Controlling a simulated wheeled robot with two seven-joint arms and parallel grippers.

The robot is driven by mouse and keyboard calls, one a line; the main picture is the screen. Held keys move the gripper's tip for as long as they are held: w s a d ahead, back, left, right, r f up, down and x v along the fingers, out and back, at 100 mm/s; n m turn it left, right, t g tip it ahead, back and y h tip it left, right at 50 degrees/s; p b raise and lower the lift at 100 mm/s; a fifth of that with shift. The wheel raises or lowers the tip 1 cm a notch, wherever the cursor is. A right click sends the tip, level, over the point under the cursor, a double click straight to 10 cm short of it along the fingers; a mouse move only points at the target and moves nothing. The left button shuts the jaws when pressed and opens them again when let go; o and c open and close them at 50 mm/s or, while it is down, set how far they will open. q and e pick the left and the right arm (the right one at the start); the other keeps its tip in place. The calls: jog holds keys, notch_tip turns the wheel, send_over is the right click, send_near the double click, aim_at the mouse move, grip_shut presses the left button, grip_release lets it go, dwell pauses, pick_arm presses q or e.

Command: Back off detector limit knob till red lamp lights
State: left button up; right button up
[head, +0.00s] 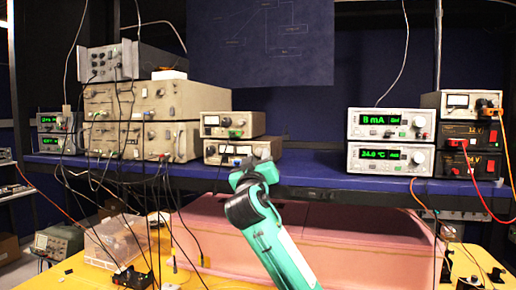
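My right arm (275,245), teal and black, rises from the bottom centre to the shelf front. Its dark end, with my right gripper (252,172), is just in front of the lower of two small beige meter units (210,151). The fingers are too small and dark to tell open from shut, or whether they touch anything. The arm's end hides part of that unit's lower front. The upper meter unit (232,124) has a green spot on its front. No label reading detector limit is legible, and I see no clearly lit red lamp. My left gripper is out of view.
Larger beige racks (165,101) with hanging black cables stand left on the blue shelf (325,165). Two green-display units stand right, reading 8 mA (390,123) and 24.0 °C (390,158). Below are pink foam (330,225) and a yellow table (190,275) with a clear box (117,240).

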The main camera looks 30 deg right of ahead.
jog(key=shift+w+d+r, duration=0.2)
jog(key=shift+w+d, duration=0.2)
jog(key=shift+w, duration=0.05)
grip_shut()
